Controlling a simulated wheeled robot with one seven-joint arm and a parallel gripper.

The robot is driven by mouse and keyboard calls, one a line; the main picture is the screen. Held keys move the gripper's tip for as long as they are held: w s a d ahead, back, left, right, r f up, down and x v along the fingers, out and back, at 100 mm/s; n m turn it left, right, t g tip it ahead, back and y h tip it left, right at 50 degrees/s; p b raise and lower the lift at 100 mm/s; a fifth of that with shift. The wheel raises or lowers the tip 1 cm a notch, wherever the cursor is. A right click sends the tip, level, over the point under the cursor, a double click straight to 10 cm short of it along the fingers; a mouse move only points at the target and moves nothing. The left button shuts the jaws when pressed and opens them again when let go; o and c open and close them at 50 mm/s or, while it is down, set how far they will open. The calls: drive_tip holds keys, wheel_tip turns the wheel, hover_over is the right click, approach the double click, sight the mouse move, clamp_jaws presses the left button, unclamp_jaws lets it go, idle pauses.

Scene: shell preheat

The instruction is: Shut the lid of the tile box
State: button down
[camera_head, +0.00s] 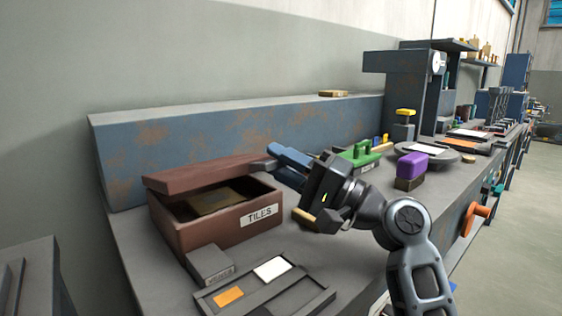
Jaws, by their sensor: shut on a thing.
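The tile box (190,235) is a reddish-brown box labelled "TILES" on the bench at left. Its lid (205,175) is tilted partly open, with a gap along the front and right. A brownish tile-like piece (222,199) shows inside. My gripper (276,164) reaches in from the right and is shut on the lid, at its right edge by a dark tab. The exact grip is small and partly hidden by the fingers.
A grey block (210,264) and a tray (318,295) with an orange and a white piece lie in front of the box. A green-handled tool (360,154) and a purple-topped block (411,168) stand to the right. A rusty blue ledge (240,138) runs behind.

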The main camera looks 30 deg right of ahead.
drive_tip(key=shift+a, duration=0.2)
drive_tip(key=c, duration=1.1)
unclamp_jaws()
drive_tip(key=shift+v, duration=4)
drive_tip(key=shift+d, duration=0.1)
